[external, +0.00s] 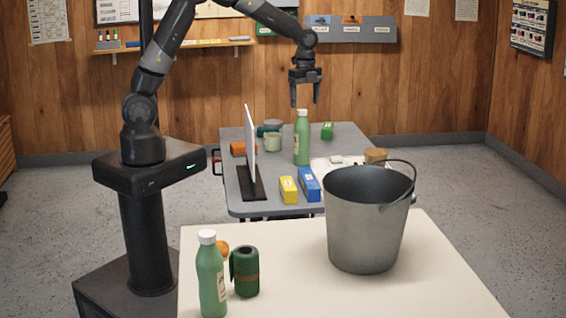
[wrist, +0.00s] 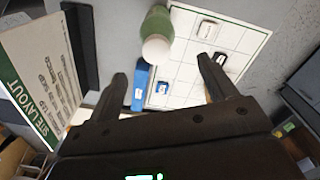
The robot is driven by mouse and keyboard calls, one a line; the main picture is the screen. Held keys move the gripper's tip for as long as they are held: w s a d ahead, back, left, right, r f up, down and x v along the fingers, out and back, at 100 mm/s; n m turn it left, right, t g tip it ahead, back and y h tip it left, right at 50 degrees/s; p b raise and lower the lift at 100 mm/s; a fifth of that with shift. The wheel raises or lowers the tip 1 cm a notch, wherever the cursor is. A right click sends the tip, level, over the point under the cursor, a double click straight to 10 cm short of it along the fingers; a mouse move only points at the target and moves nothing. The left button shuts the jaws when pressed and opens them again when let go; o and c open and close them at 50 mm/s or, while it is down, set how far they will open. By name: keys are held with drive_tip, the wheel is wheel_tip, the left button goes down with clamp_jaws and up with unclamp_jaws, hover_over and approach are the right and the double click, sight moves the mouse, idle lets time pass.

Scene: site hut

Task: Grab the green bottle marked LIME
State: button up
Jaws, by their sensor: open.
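A green bottle (external: 302,145) with a white cap stands upright on the grey table. It has a pale label whose text I cannot read. It also shows from above in the wrist view (wrist: 157,22), cap towards me. A second, similar green bottle (external: 211,280) with a white cap stands on the near white table; its label is also unreadable. My gripper (external: 305,102) is open and empty, pointing down around cap height of the first bottle in the external view. In the wrist view my fingers (wrist: 162,72) are apart, with that bottle beyond their tips.
A grey bucket (external: 362,230) and a dark green can (external: 245,272) stand on the white table. A white upright board (external: 250,145), a yellow box (external: 289,190) and a blue box (external: 309,185) are near the first bottle, beside a gridded sheet (wrist: 185,75).

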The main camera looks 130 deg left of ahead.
sight(303, 117)
wheel_tip(303, 117, down, 3)
drive_tip(key=shift+f, duration=0.1)
drive_tip(key=f, duration=0.2)
drive_tip(key=s+f, duration=0.1)
drive_tip(key=f, duration=0.1)
drive_tip(key=shift+f, duration=0.1)
drive_tip(key=shift+w+f, duration=0.1)
drive_tip(key=shift+f, duration=0.45)
drive_tip(key=shift+c, duration=0.5)
drive_tip(key=c, duration=1.2)
